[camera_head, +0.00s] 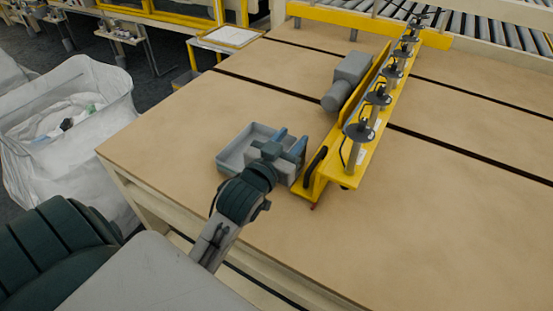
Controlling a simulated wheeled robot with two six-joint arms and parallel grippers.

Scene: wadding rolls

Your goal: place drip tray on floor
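The drip tray (233,155) is a shallow grey open box. It sits on the tan tabletop (190,110) near the front edge, just left of a yellow rail. My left gripper (289,142) reaches over the tray's right side, with two blue fingertips set apart from each other. The gripper body and wrist hide much of the tray's right half. I cannot see clearly whether the tray's wall lies between the fingers. My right gripper is not in view.
A yellow rail (375,130) with several upright posts and a grey motor (347,80) stands close right of the tray. A white bag (75,120) stands left of the table. Dark floor (85,60) shows beyond. The right tabletop is clear.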

